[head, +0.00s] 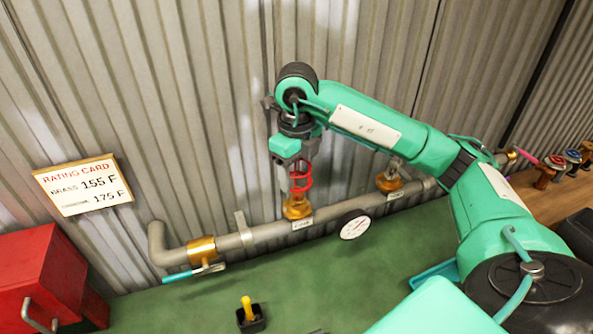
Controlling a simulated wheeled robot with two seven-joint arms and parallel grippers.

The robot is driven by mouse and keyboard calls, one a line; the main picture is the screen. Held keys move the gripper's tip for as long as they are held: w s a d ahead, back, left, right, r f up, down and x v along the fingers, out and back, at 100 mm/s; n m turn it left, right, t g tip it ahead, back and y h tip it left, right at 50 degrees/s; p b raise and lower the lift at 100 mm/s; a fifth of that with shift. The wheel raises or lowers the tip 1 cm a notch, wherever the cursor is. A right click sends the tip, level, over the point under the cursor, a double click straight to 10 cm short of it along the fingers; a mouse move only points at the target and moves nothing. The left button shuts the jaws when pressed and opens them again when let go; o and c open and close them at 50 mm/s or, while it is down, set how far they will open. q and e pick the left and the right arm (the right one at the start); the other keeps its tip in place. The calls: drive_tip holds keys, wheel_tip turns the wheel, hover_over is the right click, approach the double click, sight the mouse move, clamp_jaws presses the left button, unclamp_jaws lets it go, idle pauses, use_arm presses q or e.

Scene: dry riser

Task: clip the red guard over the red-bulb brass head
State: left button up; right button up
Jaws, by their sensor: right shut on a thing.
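My right gripper (300,166) points down over the pipe, shut on the red guard (301,184), an open red cage. The guard is directly above or around the top of a brass head (297,208) on the grey pipe. I cannot tell whether it touches the head or is seated. The bulb of this head is hidden by the guard, so its colour cannot be made out. A second brass head (390,183) stands farther right on the pipe, its bulb too small to tell. My left gripper is not in view.
A rating card (84,186) hangs left above a red box (42,277). A yellow-handled item in a black holder (249,316) stands on the green surface.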

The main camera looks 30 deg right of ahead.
sight(296, 198)
idle(0.8)
drive_tip(key=shift+f+b, duration=3.6)
drive_tip(key=shift+f, duration=0.25)
drive_tip(key=o, duration=1)
drive_tip(key=shift+o, duration=0.2)
drive_tip(key=shift+r, duration=6.9)
